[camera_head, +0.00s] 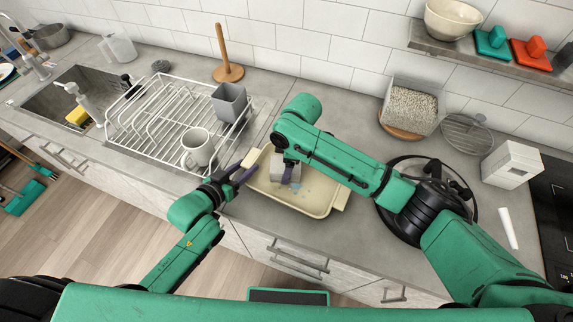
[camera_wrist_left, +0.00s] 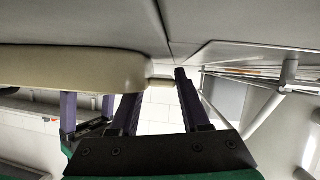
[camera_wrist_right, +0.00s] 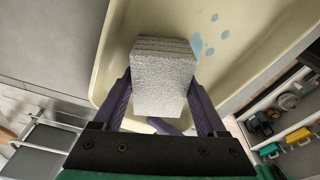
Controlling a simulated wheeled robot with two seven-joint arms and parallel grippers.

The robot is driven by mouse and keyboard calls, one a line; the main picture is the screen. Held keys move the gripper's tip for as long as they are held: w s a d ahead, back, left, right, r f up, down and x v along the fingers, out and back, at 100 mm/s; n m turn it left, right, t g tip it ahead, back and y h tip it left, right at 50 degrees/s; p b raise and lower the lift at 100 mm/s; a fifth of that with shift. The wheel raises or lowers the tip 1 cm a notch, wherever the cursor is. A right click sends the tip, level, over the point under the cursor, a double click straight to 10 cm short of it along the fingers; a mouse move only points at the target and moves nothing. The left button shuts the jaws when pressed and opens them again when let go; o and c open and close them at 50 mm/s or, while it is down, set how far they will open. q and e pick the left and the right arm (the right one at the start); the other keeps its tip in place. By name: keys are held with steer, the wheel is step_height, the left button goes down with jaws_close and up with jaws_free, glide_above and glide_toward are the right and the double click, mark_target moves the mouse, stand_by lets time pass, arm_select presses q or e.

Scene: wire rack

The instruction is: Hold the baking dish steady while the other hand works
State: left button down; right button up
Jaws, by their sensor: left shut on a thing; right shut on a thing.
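My left gripper (camera_head: 243,172) is shut on the handle at the dish's left end; the fingers sit on either side of that handle in the left wrist view (camera_wrist_left: 160,84). My right gripper (camera_wrist_right: 160,88) is shut on a grey, rough scouring block (camera_wrist_right: 163,80) over the dish's inside. Light-blue spots (camera_wrist_right: 208,40) mark the dish floor beside the block. My right arm hides part of the dish.
The white wire rack (camera_head: 150,125) with a mug (camera_head: 197,147) and a grey cup (camera_head: 230,102) stands close behind the left gripper. A glass container (camera_head: 408,108), glass lid (camera_head: 467,133) and white box (camera_head: 511,165) stand right. The counter's front edge runs near the dish.

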steer(key=shift+f, duration=0.1)
steer(key=shift+s, duration=0.2)
steer(key=shift+s+a, duration=0.3)
steer(key=shift+s, duration=0.3)
steer(key=shift+s+a, duration=0.25)
steer(key=shift+s, duration=0.3)
steer(key=shift+w+d, duration=0.3)
steer(key=shift+w, duration=0.35)
steer(key=shift+w+d, duration=0.25)
steer(key=shift+w, duration=0.4)
steer(key=shift+s+a, duration=0.3)
steer(key=shift+s, duration=0.3)
steer(key=shift+s+a, duration=0.25)
steer(key=shift+s, duration=0.35)
